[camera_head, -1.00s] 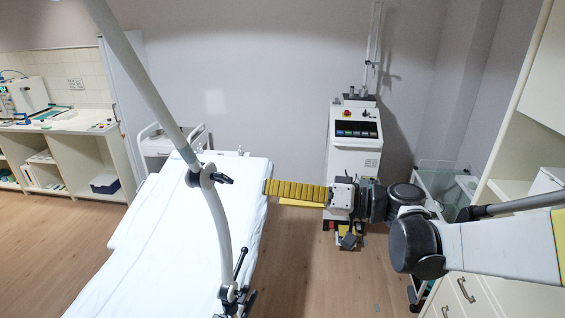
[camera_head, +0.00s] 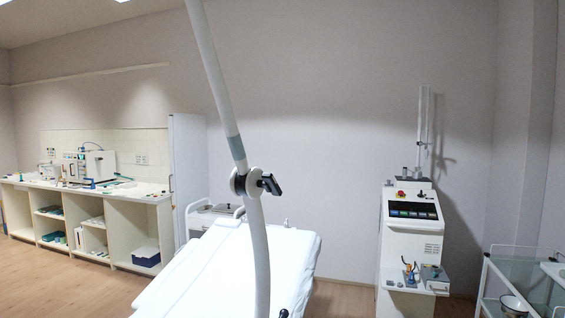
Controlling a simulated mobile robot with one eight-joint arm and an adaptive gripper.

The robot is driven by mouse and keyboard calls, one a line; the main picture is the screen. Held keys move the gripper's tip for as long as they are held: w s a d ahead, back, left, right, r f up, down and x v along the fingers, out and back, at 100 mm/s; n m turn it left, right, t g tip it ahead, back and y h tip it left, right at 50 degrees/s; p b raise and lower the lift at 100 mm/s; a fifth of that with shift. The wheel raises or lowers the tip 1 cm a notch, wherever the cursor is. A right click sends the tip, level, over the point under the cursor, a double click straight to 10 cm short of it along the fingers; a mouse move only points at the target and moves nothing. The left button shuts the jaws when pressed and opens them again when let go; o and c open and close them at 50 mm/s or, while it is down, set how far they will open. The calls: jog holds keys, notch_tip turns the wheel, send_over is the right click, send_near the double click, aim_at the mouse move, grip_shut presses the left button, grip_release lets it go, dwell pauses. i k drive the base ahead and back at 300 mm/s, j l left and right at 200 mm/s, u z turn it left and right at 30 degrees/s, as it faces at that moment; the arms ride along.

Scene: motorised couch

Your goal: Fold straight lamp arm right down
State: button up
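The white lamp arm (camera_head: 215,85) rises from a pivot joint toward the top edge, leaning slightly left, with a grey band low on it. The joint (camera_head: 246,182) has a round white hub and a black clamp lever (camera_head: 270,184) on its right. Below it a white curved post (camera_head: 258,255) runs down in front of the couch (camera_head: 215,265), which has a white cover. Another dark knob (camera_head: 283,313) shows at the bottom edge. The lamp head is out of frame above. My gripper is not in view.
A white machine (camera_head: 408,240) with a screen and a tall clear column stands at the right. A glass-shelved trolley (camera_head: 520,268) is at the far right. A counter with shelves (camera_head: 95,195) lines the left wall. Floor shows between couch and counter.

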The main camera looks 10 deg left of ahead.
aim_at(195, 9)
jog(key=u, duration=1.3)
